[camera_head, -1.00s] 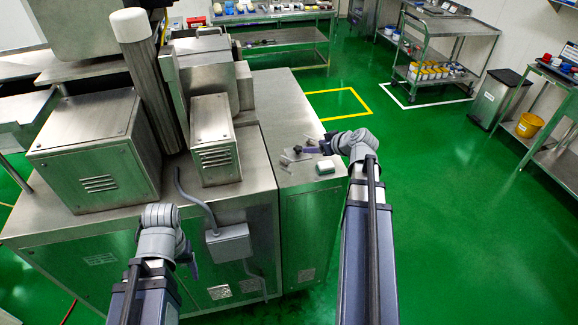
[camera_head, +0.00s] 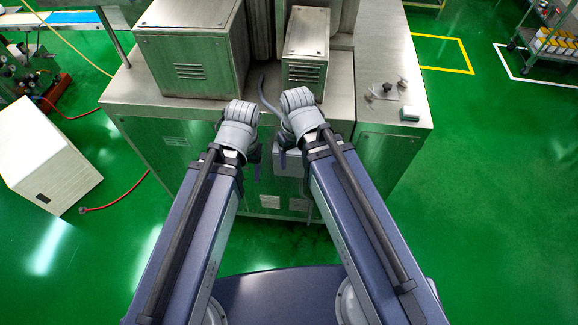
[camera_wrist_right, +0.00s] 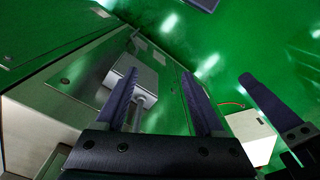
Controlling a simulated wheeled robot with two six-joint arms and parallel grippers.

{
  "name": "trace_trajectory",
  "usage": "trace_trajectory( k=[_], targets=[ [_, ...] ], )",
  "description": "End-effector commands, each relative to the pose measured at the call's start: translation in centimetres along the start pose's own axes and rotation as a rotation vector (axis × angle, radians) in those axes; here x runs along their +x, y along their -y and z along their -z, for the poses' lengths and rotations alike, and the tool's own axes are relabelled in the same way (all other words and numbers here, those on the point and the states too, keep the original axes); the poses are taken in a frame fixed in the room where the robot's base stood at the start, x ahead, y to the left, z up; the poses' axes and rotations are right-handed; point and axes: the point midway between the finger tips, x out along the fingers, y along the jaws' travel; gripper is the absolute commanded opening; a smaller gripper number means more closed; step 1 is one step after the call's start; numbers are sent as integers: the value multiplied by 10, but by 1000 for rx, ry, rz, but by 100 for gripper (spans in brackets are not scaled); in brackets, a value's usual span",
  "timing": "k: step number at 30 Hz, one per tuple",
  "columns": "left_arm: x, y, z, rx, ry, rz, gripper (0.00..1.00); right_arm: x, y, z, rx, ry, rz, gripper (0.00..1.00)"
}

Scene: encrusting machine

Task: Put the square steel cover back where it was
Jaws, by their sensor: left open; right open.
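My left gripper (camera_head: 257,166) and right gripper (camera_head: 292,172) hang close together in front of the machine, well left of and below the cover. The right wrist view shows the right gripper (camera_wrist_right: 161,72) open and empty, with one finger of the left gripper (camera_wrist_right: 265,98) beside it.
A white-green block (camera_head: 410,114) lies on the machine top (camera_head: 415,65) near the cover. A grey box with a conduit (camera_head: 288,162) on the machine's front is behind my grippers; it also shows in the wrist view (camera_wrist_right: 138,72). A white box (camera_head: 45,155) stands on the floor left.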

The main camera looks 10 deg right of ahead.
Motion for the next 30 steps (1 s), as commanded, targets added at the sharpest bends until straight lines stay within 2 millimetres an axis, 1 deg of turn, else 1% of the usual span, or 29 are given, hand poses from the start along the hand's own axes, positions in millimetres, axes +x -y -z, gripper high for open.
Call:
trace_trajectory(
  k=[1,3,7,30],
  targets=[
    [0,0,0,0,0,0,70,0,12,-8,-5,25,-27,70],
    [0,0,0,0,0,0,70,0,20,-16,0,51,-59,70],
    [0,0,0,0,0,0,70,-1,27,-23,8,74,-94,70],
    [0,0,0,0,0,0,70,-2,27,-24,11,78,-100,70]
  ],
)
